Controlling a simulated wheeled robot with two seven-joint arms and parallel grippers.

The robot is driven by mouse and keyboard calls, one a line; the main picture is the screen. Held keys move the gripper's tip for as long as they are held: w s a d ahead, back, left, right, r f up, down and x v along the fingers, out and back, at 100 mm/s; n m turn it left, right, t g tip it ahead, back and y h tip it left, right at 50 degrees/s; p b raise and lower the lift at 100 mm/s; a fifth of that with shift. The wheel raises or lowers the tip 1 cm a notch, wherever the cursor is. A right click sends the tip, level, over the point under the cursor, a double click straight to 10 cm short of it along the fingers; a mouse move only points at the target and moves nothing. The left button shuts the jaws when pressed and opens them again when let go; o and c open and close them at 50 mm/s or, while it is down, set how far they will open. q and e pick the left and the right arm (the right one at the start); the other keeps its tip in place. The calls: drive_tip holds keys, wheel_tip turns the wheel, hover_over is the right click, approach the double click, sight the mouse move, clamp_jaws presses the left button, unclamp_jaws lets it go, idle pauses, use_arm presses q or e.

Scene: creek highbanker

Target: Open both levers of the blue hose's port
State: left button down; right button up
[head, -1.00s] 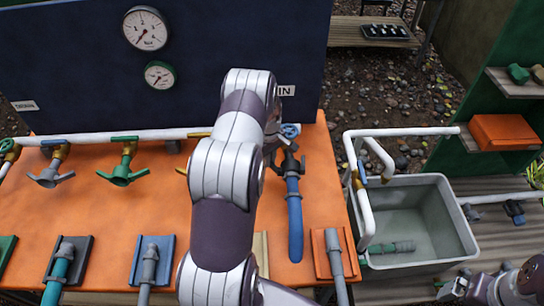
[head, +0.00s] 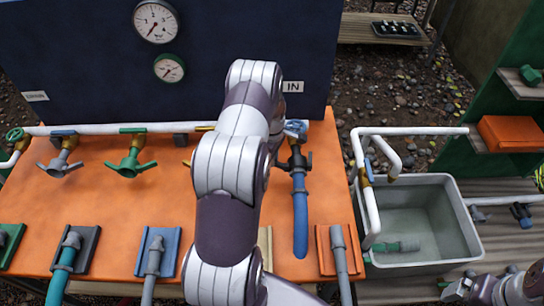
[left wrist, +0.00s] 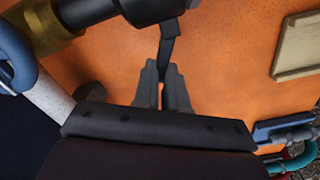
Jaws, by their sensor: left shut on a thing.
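The blue hose (head: 300,225) hangs over the orange table, joined at its top by a grey-blue end to a dark port (head: 297,160) below the white pipe. A dark lever (head: 308,160) shows on the port's right side in the head view; its left side is partly covered by my left arm. In the left wrist view, my left gripper (left wrist: 164,76) is shut on a slim dark lever (left wrist: 168,45) that reaches out from the dark collar (left wrist: 150,8). The fingers are hidden behind my arm in the head view.
A blue handwheel (head: 296,127) sits just above the port. Grey (head: 60,162) and green (head: 131,162) valves line the pipe to the left. Several hose plates stand along the front edge. A grey tub (head: 455,225) stands to the right.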

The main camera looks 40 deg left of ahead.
use_arm(q)
drive_tip(key=c, duration=1.5)
unclamp_jaws()
drive_tip(key=shift+o, duration=0.2)
drive_tip(key=shift+r, duration=0.1)
wheel_tip(320, 180, up, 13)
drive_tip(key=b, duration=0.1)
drive_tip(key=shift+d, duration=0.1)
